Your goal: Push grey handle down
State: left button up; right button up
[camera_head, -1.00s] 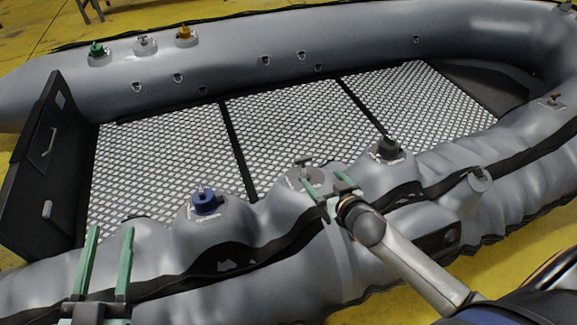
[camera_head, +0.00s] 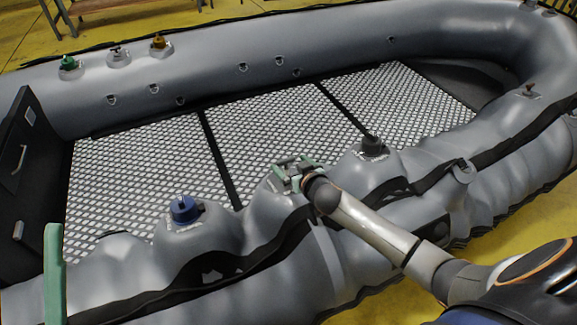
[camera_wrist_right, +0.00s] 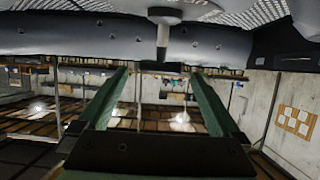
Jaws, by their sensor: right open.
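The grey handle (camera_head: 287,164) sits on its valve on the near tube of the grey boat (camera_head: 250,70), partly hidden by my right gripper (camera_head: 290,175). In the right wrist view, the valve with its grey stem (camera_wrist_right: 163,36) hangs at the top centre, between the lines of the two green fingers. My right gripper, also in that view (camera_wrist_right: 160,74), is open with nothing held. Whether a finger touches the handle I cannot tell. One green finger of my left gripper (camera_head: 54,275) shows at the lower left, apart from the valves; its other finger is out of view.
A blue valve (camera_head: 184,208) stands left of the grey handle and a black valve (camera_head: 372,146) right of it. Green (camera_head: 68,64), grey (camera_head: 119,54) and orange (camera_head: 158,43) valves line the far tube. A black board (camera_head: 22,150) closes the left end.

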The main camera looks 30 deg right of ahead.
jog(key=shift+x, duration=0.95)
grip_shut()
dwell(0.3)
